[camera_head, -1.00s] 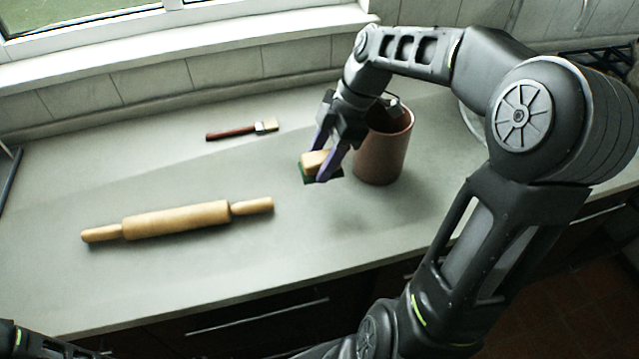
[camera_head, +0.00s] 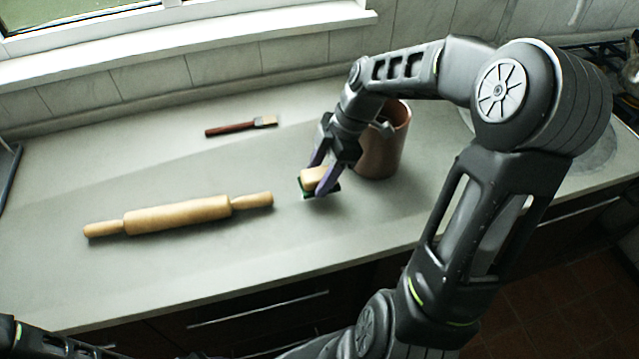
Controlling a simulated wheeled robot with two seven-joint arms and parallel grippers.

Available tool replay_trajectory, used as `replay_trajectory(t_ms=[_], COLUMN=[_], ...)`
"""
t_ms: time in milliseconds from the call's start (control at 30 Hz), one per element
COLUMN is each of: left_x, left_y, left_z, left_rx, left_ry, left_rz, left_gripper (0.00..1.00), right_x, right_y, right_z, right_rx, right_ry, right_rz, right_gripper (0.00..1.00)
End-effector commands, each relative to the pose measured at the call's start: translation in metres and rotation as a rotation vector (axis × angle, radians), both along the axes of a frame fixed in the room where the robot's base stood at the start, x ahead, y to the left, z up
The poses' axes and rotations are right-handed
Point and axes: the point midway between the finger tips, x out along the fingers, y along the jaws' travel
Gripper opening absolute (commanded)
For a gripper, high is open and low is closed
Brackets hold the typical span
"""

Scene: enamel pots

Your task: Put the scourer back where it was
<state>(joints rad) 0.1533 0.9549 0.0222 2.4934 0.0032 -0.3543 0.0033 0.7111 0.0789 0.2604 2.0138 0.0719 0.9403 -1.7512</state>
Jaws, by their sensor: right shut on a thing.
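The scourer (camera_head: 312,179) is a small block with a tan body and a dark green layer beneath. My right gripper (camera_head: 318,186) is shut on it, its purple-tinted fingers on either side of the block. The scourer is low at the worktop (camera_head: 240,255), to the right of the rolling pin and in front-left of the brown pot. I cannot tell whether its underside touches the surface. Only a dark part of my left arm shows at the lower left corner; its gripper is out of view.
A wooden rolling pin (camera_head: 178,217) lies on the left of the worktop. A brush with a red-brown handle (camera_head: 232,129) lies behind it. A brown cylindrical pot (camera_head: 385,150) stands close behind my right gripper, partly hidden by my arm. The front middle of the worktop is clear.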

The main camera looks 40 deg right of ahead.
Motion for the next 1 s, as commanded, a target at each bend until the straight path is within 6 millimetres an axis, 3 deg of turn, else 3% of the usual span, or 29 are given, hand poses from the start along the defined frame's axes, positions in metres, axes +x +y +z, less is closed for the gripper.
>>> replay_trajectory(t_ms=[133,400,767,800,1000], left_x=[0.000,-0.001,0.000,0.000,0.000], left_y=[0.000,0.000,0.000,0.000,0.000], left_z=[0.001,0.005,0.001,0.001,0.002], left_rx=[0.000,0.001,0.001,0.001,0.000], left_ry=[0.000,0.002,0.001,0.001,0.001], left_rz=[0.000,0.000,0.001,0.001,0.000], left_gripper=[0.52,0.52,0.52,0.52,0.52], right_x=[0.000,0.000,0.000,0.000,0.000], right_y=[0.000,0.001,0.000,0.000,0.000], right_z=[-0.005,-0.036,-0.041,-0.042,-0.040], right_rx=[0.002,0.002,0.000,0.000,0.000], right_ry=[0.003,0.001,0.000,0.000,0.001], right_rz=[0.000,0.001,0.000,0.000,0.000], right_gripper=[0.20,0.20,0.20,0.53,0.69])
